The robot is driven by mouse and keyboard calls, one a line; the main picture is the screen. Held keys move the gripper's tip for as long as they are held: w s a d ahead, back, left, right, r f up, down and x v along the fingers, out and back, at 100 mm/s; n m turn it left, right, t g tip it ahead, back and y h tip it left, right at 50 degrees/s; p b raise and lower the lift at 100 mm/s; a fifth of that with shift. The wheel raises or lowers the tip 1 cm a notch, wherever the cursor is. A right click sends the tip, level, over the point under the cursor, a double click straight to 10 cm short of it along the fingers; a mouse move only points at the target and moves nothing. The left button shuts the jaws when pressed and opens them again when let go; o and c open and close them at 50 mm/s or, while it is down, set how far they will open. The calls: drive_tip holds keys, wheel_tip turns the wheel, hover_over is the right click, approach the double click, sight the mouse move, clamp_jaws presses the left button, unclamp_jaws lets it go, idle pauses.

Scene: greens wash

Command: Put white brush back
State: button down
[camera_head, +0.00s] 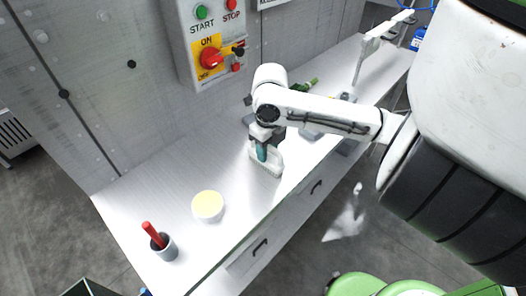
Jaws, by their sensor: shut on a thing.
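My gripper (262,148) is over the middle of the white counter (185,190), pointing down. It is shut on the white brush (268,170), whose pale, wide body shows just below and beside the fingers. A teal part shows between the fingers; I cannot tell whether it belongs to the brush or to the gripper. I cannot tell whether the brush touches the counter or is just above it.
Green items (305,86) lie behind my arm. A control box (210,40) hangs on the wall.

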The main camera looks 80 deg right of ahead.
drive_tip(key=c, duration=0.7)
unclamp_jaws()
drive_tip(key=shift+f, duration=0.15)
wheel_tip(320, 180, up, 12)
drive_tip(key=shift+s+d+r, duration=0.1)
drive_tip(key=shift+s, duration=0.05)
